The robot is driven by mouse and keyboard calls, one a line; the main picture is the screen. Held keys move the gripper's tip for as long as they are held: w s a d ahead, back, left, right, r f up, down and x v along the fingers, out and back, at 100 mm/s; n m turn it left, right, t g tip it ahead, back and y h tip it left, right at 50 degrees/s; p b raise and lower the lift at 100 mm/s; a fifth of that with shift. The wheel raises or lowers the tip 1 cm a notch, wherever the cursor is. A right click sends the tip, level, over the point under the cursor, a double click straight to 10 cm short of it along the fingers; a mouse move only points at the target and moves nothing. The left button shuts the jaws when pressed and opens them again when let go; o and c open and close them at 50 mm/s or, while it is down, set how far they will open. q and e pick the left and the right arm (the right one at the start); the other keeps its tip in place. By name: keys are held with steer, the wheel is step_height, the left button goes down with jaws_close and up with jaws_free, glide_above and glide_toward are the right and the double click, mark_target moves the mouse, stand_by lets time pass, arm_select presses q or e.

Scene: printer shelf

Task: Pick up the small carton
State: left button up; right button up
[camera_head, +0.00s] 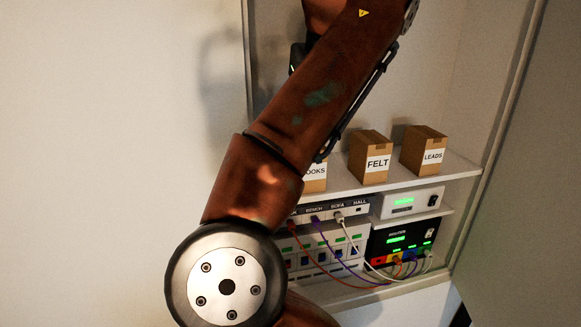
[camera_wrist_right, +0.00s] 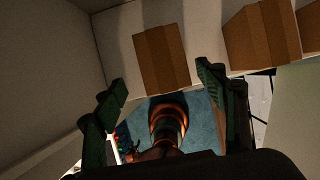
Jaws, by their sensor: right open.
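Three small brown cartons stand in a row on the upper shelf in the head view. One is labelled FELT (camera_head: 370,158) and one LEADS (camera_head: 424,150). The leftmost carton (camera_head: 315,180) is partly hidden behind my arm, with only "OOKS" of its label readable. In the right wrist view my right gripper (camera_wrist_right: 161,76) is open, its green fingers spread. A carton (camera_wrist_right: 162,60) shows just beyond and between the fingertips, not gripped. Its label is out of sight, so I cannot tell which it is. Another carton (camera_wrist_right: 258,38) stands to its right. My left gripper is in neither view.
The white shelf (camera_head: 455,167) holds the cartons. Below it are a white device (camera_head: 408,203), a black unit (camera_head: 400,240) and cabled panels (camera_head: 325,250). A grey panel (camera_head: 530,180) stands at the right. My arm hides the shelf's left part.

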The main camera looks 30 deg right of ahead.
steer(key=shift+f, duration=0.35)
steer(key=x, duration=0.2)
steer(key=p+x, duration=0.1)
steer(key=x, duration=0.4)
steer(key=shift+w+d+f, duration=0.1)
steer(key=shift+w+d, duration=0.05)
steer(key=shift+d, duration=0.2)
steer(key=shift+c, duration=0.9)
steer(key=c, duration=1.2)
